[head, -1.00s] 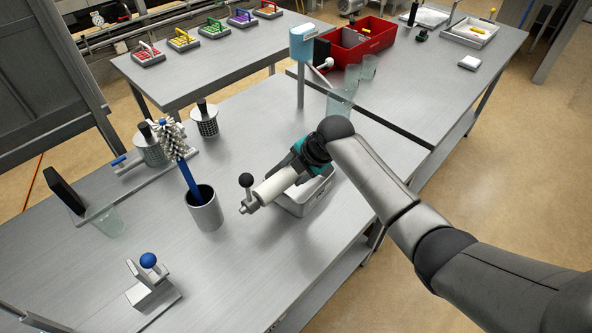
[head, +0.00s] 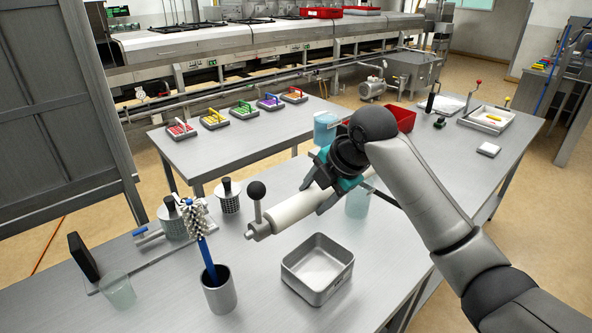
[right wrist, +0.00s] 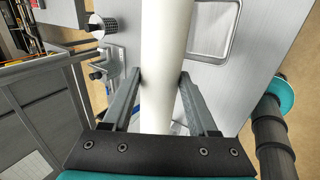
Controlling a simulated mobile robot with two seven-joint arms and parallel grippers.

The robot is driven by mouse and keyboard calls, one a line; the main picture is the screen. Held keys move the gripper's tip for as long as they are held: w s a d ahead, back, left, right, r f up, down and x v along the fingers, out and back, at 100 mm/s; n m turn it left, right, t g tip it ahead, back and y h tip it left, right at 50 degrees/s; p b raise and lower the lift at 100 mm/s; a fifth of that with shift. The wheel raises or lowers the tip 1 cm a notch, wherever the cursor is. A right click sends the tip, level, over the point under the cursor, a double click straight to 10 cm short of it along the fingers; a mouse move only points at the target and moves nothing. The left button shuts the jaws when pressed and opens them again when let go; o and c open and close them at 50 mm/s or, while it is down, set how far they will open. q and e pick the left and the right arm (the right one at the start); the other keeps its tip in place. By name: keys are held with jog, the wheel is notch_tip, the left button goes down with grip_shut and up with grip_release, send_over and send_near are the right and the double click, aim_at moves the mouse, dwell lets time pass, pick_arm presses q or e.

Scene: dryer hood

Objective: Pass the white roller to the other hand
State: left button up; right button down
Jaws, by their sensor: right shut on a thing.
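The white roller (head: 291,211) is a smooth white cylinder with a grey metal end and a black ball knob at its left end. My right gripper (head: 322,196) is shut on it near its right end and holds it in the air above the table, slightly tilted. In the right wrist view the roller (right wrist: 164,40) runs lengthwise between the two fingers of the right gripper (right wrist: 160,77).
An empty grey metal tray (head: 318,270) lies below the roller on the steel table (head: 265,300). A grey cup (head: 219,293) with a blue-handled brush stands left of it. A clear beaker (head: 118,291) and black block (head: 83,257) stand further left.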

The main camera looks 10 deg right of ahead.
aim_at(284, 211)
jog(key=shift+s+a+r, duration=0.1)
jog(key=shift+a+r, duration=0.15)
jog(key=shift+a, duration=0.15)
jog(key=s+a+m+b, duration=0.1)
jog(key=a, duration=0.1)
jog(key=s+a+m+h+b, duration=0.1)
jog(key=a, duration=0.1)
jog(key=s+a+f+m+t+b, duration=0.1)
jog(key=s+a+b, duration=0.1)
jog(key=shift+h, duration=0.4)
jog(key=s+a+f+m+h+b, duration=0.2)
jog(key=s+f+m+h+b, duration=0.1)
jog(key=s+f+m+b, duration=0.15)
jog(key=s+d+f+m+g+h+b, duration=0.2)
jog(key=s+d+f+m, duration=0.3)
jog(key=m, duration=0.3)
jog(key=s+d+f+m+g+h+b, duration=0.2)
jog(key=s+d+f+m+g+b, duration=0.2)
jog(key=d+m, duration=0.4)
jog(key=shift+s+f+m+h+b, duration=0.35)
jog(key=shift+s+m+b, duration=0.15)
jog(key=shift+s, duration=0.5)
